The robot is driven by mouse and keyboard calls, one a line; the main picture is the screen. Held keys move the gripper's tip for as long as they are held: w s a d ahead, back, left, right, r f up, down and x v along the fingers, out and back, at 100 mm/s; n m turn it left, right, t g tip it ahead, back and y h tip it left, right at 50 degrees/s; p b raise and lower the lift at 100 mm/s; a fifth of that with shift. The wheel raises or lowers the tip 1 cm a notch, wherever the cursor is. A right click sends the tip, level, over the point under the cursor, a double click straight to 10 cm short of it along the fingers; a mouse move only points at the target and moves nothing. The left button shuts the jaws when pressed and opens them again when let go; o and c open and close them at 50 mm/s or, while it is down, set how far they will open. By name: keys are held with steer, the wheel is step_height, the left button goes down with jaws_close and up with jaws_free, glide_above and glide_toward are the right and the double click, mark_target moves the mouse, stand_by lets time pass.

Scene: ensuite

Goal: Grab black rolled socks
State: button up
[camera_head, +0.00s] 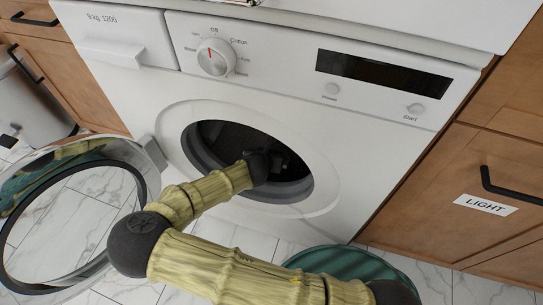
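I cannot make out any black rolled socks; the inside of the washing machine (345,190) is too dark to tell what lies there. My arm reaches through the machine's round open mouth, and my gripper (287,163) is inside the dark drum (225,139). Only small grey parts of the gripper show beyond the black wrist joint. Its fingertips are lost in the dark, so I cannot tell whether it is open, shut or holding anything.
The round glass door (145,158) stands open at the left. A teal basket (335,258) sits on the tiled floor below the machine, partly behind my arm. Wooden cabinets flank the machine, the right one (440,200) labelled LIGHT. A bin (35,100) stands far left.

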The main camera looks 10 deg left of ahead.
steer(key=shift+s, duration=0.2)
steer(key=shift+d, duration=0.15)
steer(key=c, duration=1.1)
steer(key=shift+o, duration=0.2)
steer(key=shift+r, duration=0.15)
step_height(320, 180, up, 10)
steer(key=p, duration=0.7)
steer(key=shift+w, duration=0.1)
